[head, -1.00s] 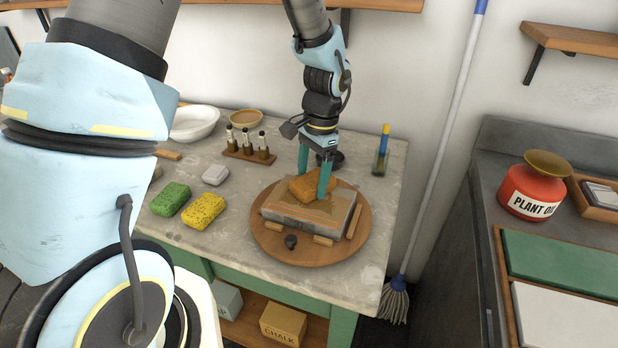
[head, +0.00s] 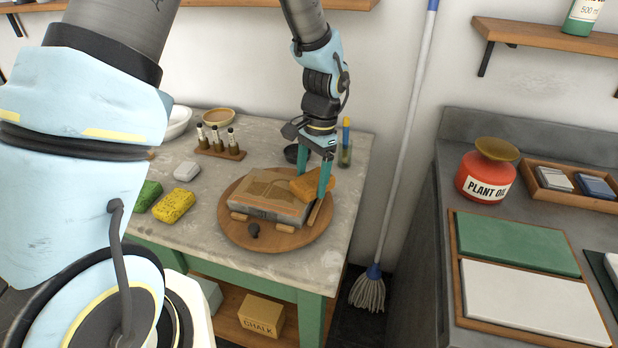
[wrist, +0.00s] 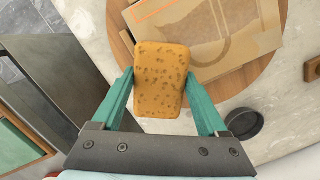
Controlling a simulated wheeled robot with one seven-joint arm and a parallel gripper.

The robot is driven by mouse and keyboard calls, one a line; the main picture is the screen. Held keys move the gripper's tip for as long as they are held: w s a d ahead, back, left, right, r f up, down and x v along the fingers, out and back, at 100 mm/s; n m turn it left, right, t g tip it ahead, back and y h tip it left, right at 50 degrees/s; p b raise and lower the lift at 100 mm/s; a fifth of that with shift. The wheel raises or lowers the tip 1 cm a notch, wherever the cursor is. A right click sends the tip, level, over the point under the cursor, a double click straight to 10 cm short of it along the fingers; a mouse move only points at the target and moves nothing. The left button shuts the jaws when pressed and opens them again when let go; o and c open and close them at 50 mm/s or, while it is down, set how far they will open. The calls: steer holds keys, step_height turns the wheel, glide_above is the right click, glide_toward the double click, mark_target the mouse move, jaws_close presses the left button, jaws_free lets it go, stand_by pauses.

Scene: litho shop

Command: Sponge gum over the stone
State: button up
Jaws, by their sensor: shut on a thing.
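My gripper (head: 314,177) is shut on an orange-brown sponge (head: 311,186), with one teal finger on each side of it. The sponge also shows between the fingers in the wrist view (wrist: 161,80). The grey stone (head: 268,212) lies on a round wooden board (head: 233,236) on the bench, its top tan with a darker drawn shape. The sponge is over the right end of the stone's top in the head view. I cannot tell whether it touches the surface.
Yellow (head: 174,205) and green (head: 148,195) sponges lie to the left. A rack of small bottles (head: 220,143) stands behind, and a jar with a brush (head: 345,152) stands behind right.

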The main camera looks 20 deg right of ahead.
mark_target(314, 180)
steer(key=shift+s+d, duration=0.25)
steer(key=shift+d, duration=0.05)
step_height(314, 180, up, 8)
steer(key=p, duration=0.5)
steer(key=shift+p, duration=0.3)
